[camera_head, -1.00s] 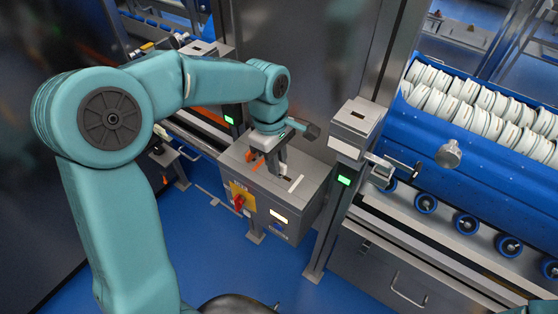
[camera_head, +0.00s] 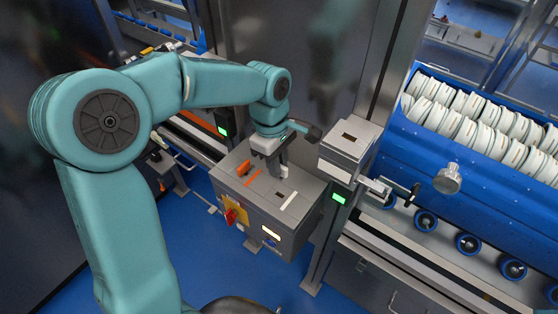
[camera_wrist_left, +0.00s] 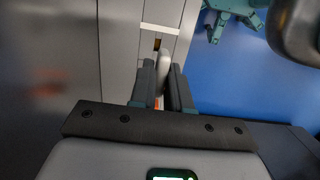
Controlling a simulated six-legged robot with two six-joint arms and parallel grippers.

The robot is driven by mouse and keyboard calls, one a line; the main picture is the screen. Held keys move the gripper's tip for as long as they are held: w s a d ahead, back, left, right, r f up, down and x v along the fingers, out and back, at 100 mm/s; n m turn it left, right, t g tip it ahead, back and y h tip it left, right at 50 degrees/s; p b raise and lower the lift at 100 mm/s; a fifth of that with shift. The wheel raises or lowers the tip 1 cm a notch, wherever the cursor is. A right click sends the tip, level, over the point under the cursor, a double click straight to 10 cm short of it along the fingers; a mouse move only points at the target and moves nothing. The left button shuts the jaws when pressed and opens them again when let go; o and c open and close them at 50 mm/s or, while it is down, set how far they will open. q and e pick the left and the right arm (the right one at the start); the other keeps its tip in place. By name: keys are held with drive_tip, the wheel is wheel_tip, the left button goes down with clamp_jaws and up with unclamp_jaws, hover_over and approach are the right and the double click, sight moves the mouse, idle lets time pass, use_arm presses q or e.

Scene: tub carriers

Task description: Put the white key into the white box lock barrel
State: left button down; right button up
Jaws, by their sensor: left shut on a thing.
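My left gripper (camera_head: 281,170) is over the top of a grey box (camera_head: 262,210), fingers pointing down. In the left wrist view its fingers (camera_wrist_left: 164,88) are shut on a pale, upright key (camera_wrist_left: 164,66), the white key by its look. The head view shows the key poorly, as the wrist and fingers cover it. A white strip (camera_head: 290,201) marks the box top beside a dark slot, which looks like the white lock barrel (camera_wrist_left: 157,44); the strip also shows in the wrist view (camera_wrist_left: 160,29). The key appears apart from the slot, though its tip is hidden. My right gripper is not in view.
An orange strip (camera_head: 253,181) and an orange piece (camera_head: 244,168) are on the box's left part. A red switch (camera_head: 230,216) is on its front. A grey post (camera_head: 345,148) with a green light stands close right, before a blue machine (camera_head: 455,150) holding white discs.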

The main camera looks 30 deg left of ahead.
use_arm(q)
drive_tip(key=shift+w+f, duration=0.2)
drive_tip(key=shift+w, duration=0.1)
drive_tip(key=shift+s+f+b, duration=0.3)
drive_tip(key=shift+f+b, duration=0.35)
drive_tip(key=shift+b, duration=0.1)
wheel_tip(320, 180, down, 4)
drive_tip(key=b, duration=0.3)
drive_tip(key=shift+w+f, duration=0.1)
drive_tip(key=shift+w, duration=0.15)
idle(0.4)
drive_tip(key=shift+f+b, duration=1.35)
drive_tip(key=shift+f, duration=0.35)
